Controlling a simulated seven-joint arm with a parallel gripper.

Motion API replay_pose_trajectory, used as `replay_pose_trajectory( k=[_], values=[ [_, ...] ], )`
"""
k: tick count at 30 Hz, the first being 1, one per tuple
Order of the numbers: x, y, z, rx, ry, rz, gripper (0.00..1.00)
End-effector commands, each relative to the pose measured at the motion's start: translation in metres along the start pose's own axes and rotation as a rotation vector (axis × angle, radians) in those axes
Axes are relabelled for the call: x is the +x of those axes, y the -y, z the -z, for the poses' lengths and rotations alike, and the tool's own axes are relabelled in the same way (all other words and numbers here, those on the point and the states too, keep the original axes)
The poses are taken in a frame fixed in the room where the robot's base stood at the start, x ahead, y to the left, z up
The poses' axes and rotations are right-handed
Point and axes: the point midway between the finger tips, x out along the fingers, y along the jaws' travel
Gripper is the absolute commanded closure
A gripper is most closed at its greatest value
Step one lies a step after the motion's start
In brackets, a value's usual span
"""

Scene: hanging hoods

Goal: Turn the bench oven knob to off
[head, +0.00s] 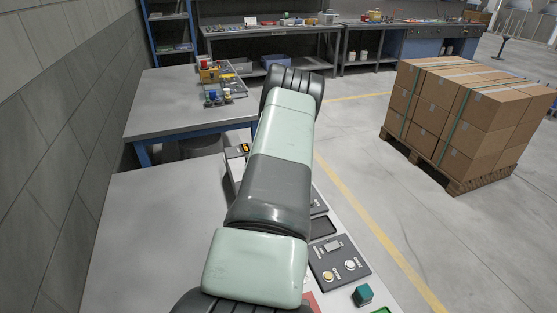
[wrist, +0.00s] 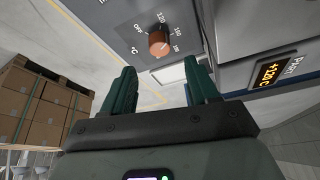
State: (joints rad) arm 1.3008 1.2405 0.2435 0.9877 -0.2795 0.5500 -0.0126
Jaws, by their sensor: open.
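OFF is on the knob's left in this view. I cannot make out clearly which mark the knob points to. My gripper (wrist: 160,67) is open and empty, its two green fingers apart. Its tips are just below the knob in the picture, with the knob between their lines and not visibly touched. In the head view my arm covers the gripper and knob; only part of the oven (head: 235,170) shows.
An orange display (wrist: 272,72) reads about +120 °C on the oven front. A control panel (head: 340,262) and a teal block (head: 363,295) sit at the bench's right side. The grey bench (head: 150,240) is clear on the left. Boxes (head: 465,110) stand on a pallet to the right.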

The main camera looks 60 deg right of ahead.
Motion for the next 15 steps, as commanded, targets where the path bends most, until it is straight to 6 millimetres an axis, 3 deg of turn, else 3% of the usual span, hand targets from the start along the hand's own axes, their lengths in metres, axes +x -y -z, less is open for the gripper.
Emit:
replay_pose_trajectory(
  k=[7, 15],
  values=[
    [0.047, 0.0, -0.002, 0.001, 0.001, 0.001, 0.41],
    [0.066, 0.0, 0.0, -0.001, 0.0, 0.0, 0.41]
  ],
)
